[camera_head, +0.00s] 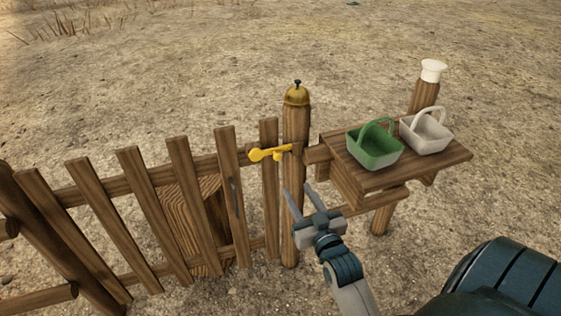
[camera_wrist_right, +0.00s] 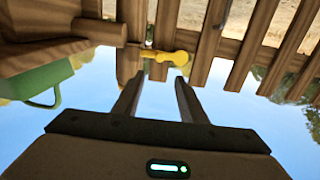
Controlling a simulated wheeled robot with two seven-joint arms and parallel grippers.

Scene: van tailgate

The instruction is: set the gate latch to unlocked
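The yellow gate latch (camera_head: 269,153) lies about level across the gap between the wooden gate (camera_head: 179,165) and the gate post (camera_head: 294,200). Its round knob end points left over the gate. It also shows in the right wrist view (camera_wrist_right: 165,56), just beyond the fingertips. My right gripper (camera_head: 299,193) is open and empty, below and slightly right of the latch, in front of the post. In the right wrist view its two fingers (camera_wrist_right: 158,85) stand apart, with no clear contact on the latch. My left gripper is not in view.
A brass bell (camera_head: 297,94) tops the gate post. Right of it, a wooden shelf (camera_head: 440,164) holds a green basket (camera_head: 374,147) and a white basket (camera_head: 426,132). A post with a white cap (camera_head: 432,71) stands behind. Dry open ground surrounds the fence.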

